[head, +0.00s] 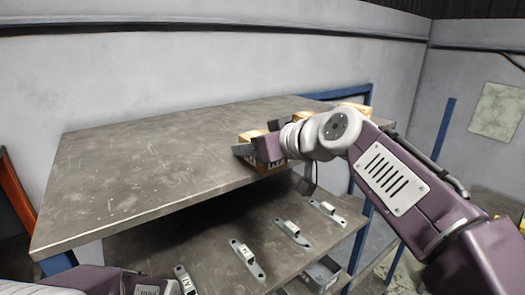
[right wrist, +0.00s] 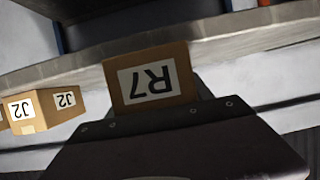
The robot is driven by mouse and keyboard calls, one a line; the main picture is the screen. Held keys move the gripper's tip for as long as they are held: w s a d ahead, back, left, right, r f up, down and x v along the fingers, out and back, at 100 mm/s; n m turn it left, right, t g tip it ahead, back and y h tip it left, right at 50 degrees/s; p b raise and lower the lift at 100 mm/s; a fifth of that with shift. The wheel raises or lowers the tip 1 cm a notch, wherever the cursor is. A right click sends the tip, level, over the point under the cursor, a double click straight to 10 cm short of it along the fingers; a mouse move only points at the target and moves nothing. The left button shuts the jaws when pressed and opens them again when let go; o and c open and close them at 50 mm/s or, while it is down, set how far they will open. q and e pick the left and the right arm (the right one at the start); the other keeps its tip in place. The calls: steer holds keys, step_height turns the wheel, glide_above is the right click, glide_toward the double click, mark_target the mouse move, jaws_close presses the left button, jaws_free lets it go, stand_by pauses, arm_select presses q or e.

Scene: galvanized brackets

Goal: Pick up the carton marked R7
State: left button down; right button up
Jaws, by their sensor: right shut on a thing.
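The carton marked R7 (right wrist: 150,78) is a brown box with a white label, seen upside down in the right wrist view. That gripper is shut on the carton near the front right edge of the upper shelf. Its dark finger plate hides the rest of the carton in the wrist view. I cannot tell whether the carton touches the shelf. Part of my left arm shows at the lower left of the head view, but its gripper is out of view.
A carton marked J2 (right wrist: 42,110) stands apart from R7. The upper shelf top (head: 150,160) is bare to the left. Several galvanized brackets (head: 292,232) lie on the lower shelf. A blue rack post (head: 362,215) stands at the right.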

mark_target(255, 134)
steer(key=shift+s+d+r, duration=0.1)
steer(key=shift+d+r, duration=0.05)
steer(key=shift+r, duration=0.55)
step_height(255, 134, up, 3)
steer(key=shift+f, duration=0.15)
steer(key=s+d+r, duration=0.6)
steer(key=d+r, duration=0.1)
steer(key=d, duration=0.2)
steer(key=shift+d+b, duration=0.35)
steer(key=shift+b, duration=0.1)
steer(key=shift+f, duration=0.1)
